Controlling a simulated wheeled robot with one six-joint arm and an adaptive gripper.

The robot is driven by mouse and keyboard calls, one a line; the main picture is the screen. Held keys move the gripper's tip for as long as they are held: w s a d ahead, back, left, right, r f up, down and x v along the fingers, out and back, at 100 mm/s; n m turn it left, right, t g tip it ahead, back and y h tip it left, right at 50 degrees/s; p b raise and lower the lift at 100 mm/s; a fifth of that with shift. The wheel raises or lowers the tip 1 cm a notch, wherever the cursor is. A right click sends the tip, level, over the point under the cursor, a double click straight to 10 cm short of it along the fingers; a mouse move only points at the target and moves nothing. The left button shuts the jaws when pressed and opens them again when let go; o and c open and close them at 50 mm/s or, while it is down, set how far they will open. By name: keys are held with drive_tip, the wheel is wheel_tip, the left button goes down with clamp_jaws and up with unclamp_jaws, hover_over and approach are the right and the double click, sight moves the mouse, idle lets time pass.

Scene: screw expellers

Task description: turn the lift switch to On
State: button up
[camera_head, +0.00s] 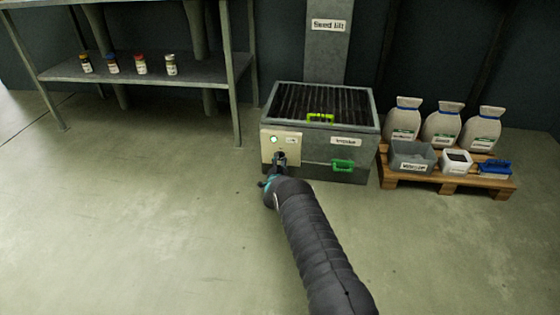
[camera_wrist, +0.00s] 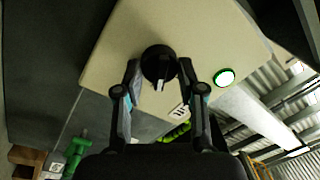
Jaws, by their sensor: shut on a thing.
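The lift switch is a black round knob with a pale pointer mark, seen in the wrist view (camera_wrist: 157,60). It sits on a beige panel (camera_wrist: 105,60) on the front of the grey feed bin, and the panel also shows in the head view (camera_head: 293,143). My gripper (camera_wrist: 160,80) is shut on the knob, one finger on each side. In the head view my gripper (camera_head: 276,165) reaches the panel's lower part and largely hides the knob. A round lamp with a green rim (camera_wrist: 224,77) is beside the knob. The On and Off wording cannot be read.
The feed bin has a dark grate (camera_head: 322,103), a yellow-green handle (camera_head: 320,118) and a green handle (camera_head: 343,166). A pallet (camera_head: 446,181) with sacks and small boxes stands at right. A shelf (camera_head: 200,72) with several jars stands at left. The floor in front is clear.

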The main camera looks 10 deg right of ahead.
drive_tip(key=o, duration=1.2)
drive_tip(key=shift+d, duration=0.1)
drive_tip(key=shift+c, duration=0.2)
drive_tip(key=v, duration=1.2)
